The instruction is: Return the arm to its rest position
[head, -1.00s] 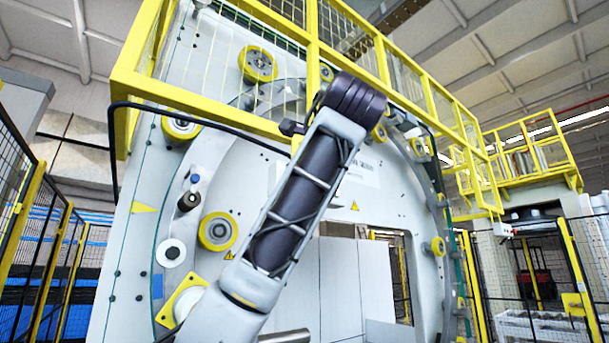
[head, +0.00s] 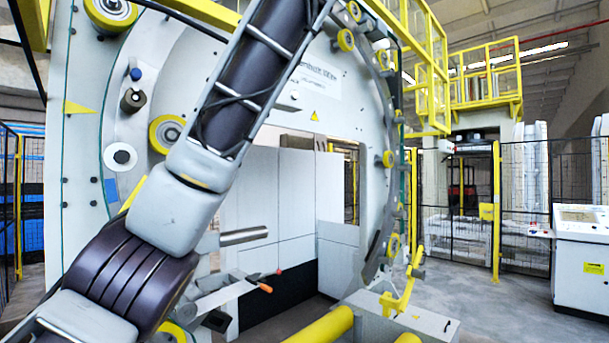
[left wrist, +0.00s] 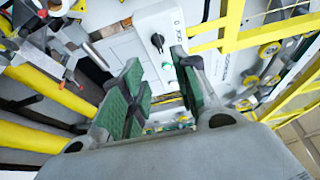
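My left arm crosses the head view from the lower left, with a dark ribbed joint low in the picture, and leaves through the top edge. Its gripper is outside the head view. In the left wrist view my left gripper (left wrist: 160,90) shows two fingers with green pads, standing apart with nothing between them. Behind them is a white panel (left wrist: 160,42) with a black knob and green lights. My right arm and gripper are in neither view.
The large ring-shaped wrapping machine (head: 345,125) with yellow rollers fills the middle behind my arm. Yellow rollers (head: 325,327) lie low in front. A white control console (head: 582,250) stands at the right. Grey floor (head: 490,300) is free before it.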

